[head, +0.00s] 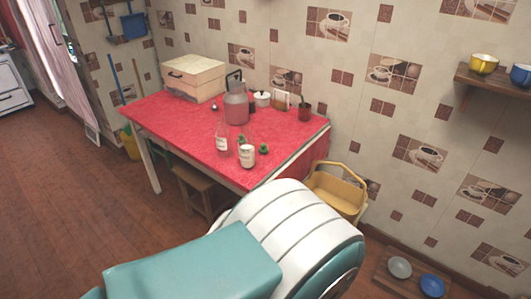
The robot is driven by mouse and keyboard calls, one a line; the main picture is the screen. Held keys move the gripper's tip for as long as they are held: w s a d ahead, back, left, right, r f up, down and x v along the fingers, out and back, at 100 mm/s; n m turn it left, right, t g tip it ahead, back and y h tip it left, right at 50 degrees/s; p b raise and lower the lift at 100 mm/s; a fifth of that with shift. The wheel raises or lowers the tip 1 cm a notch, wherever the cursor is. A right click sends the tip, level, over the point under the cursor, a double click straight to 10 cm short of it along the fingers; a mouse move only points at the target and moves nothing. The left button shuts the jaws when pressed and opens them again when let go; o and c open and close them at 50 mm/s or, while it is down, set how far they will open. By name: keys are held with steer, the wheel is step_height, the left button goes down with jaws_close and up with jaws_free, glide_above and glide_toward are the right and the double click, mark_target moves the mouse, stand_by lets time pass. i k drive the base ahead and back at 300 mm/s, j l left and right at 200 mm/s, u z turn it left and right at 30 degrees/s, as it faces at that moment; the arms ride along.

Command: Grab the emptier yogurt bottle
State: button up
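Two small bottles with pale labels stand upright on the red-covered table, near its front edge. The left bottle (222,139) looks mostly clear, with the red cloth showing through its upper part. The right bottle (247,156) stands nearer to me and looks whiter in its lower part. The labels and small size make the exact fill levels hard to tell. My gripper is not in view.
A grey-and-red can (236,104) stands behind the bottles, with a white pot (262,99) and a brown cup (305,112) farther right. A cream box (193,77) is at the table's back left. A stool (195,186) and yellow basket (337,192) stand below. The table's left front is clear.

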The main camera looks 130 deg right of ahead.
mark_target(223, 138)
steer(key=z, duration=4.35)
steer(key=i+j, duration=0.15)
steer(key=i, duration=0.4)
steer(key=i+j, duration=0.15)
steer(key=i, duration=0.4)
steer(key=i+j, duration=0.15)
steer(key=i, duration=0.4)
steer(key=j+u, duration=0.05)
